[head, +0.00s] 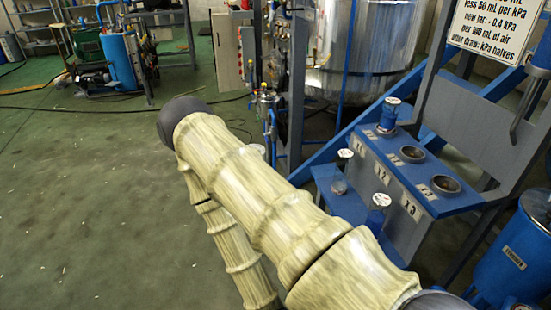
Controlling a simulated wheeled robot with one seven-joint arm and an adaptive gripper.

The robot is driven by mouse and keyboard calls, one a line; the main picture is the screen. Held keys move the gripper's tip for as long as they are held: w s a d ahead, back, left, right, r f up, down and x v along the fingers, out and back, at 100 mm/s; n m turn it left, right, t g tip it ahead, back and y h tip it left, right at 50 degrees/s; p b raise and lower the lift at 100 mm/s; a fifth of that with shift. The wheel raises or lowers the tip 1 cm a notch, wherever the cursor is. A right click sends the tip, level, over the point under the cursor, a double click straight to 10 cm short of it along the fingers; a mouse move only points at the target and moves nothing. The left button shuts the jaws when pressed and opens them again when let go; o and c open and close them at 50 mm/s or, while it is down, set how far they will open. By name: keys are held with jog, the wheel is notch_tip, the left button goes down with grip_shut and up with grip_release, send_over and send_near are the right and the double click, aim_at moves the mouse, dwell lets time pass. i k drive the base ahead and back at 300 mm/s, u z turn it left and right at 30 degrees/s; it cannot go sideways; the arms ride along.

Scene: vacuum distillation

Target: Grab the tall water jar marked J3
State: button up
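No jar shows a readable J3 mark, so I cannot tell which is J3. A blue jar with a white disc on top (388,115) stands at the far hole of the blue stepped rack (455,205). A second blue jar with a white top (377,214) stands lower, near the rack's front, partly hidden by my arm. Another white-topped piece (345,154) shows farther back on the lower step. The rack's two nearer upper holes look empty. My pale, ringed arm crosses the middle of the view; my gripper is out of view.
A printed sign (500,25) hangs above the rack on a grey frame. A blue cylinder (515,255) stands at right. A large metal tank (365,45) and pipework stand behind. A blue pump unit (118,60) is at upper left. The green floor at left is mostly clear.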

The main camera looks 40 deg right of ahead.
aim_at(344, 157)
jog(key=u, duration=1.15)
jog(key=k, duration=1)
jog(key=z, duration=1.8)
